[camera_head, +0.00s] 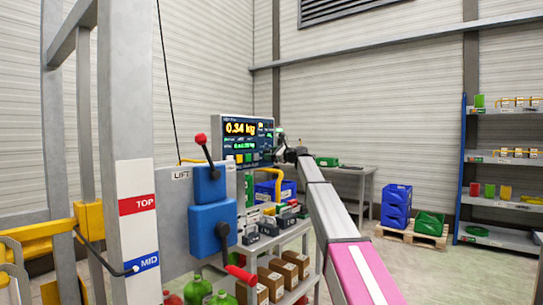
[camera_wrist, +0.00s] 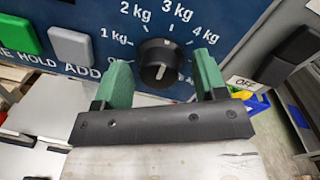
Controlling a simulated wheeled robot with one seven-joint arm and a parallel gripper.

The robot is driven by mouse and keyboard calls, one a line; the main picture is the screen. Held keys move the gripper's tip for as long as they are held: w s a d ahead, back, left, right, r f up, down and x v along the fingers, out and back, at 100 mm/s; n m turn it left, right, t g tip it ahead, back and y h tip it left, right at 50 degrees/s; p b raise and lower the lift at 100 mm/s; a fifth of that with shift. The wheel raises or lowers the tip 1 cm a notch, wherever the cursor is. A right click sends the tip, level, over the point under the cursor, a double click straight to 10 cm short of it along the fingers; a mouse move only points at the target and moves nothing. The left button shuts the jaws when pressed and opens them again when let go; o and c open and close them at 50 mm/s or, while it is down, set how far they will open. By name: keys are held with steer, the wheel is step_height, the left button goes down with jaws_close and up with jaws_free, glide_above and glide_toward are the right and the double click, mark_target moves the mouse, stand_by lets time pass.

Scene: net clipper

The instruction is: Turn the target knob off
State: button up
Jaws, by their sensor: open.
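A round black knob (camera_wrist: 157,58) with a pale pointer mark sits on a dark blue panel (camera_wrist: 85,15), with a dial marked 1 kg to 4 kg around it. A partly hidden label is at its left; I cannot tell which mark the pointer is on. My gripper (camera_wrist: 163,73) is open, its green fingers on either side of the knob. I cannot tell whether they touch it. In the head view the panel is a blue unit (camera_head: 225,147) reading 0.34 kg, and my gripper (camera_head: 283,150) is at its right side, small and dark; the knob is not distinguishable there.
In the head view, blue lever boxes (camera_head: 210,228) with red handles stand left, and a shelf with brown boxes (camera_head: 284,270) is below.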

steer(key=c, duration=0.9)
steer(key=shift+n, duration=0.3)
steer(key=n, duration=0.4)
steer(key=shift+s+a+n+t+h, duration=0.1)
steer(key=shift+n+t+h, duration=0.3)
steer(key=shift+n, duration=4.05)
steer(key=shift+n+t+h, duration=0.2)
steer(key=shift+n+h, duration=0.3)
steer(key=shift+n, duration=3.95)
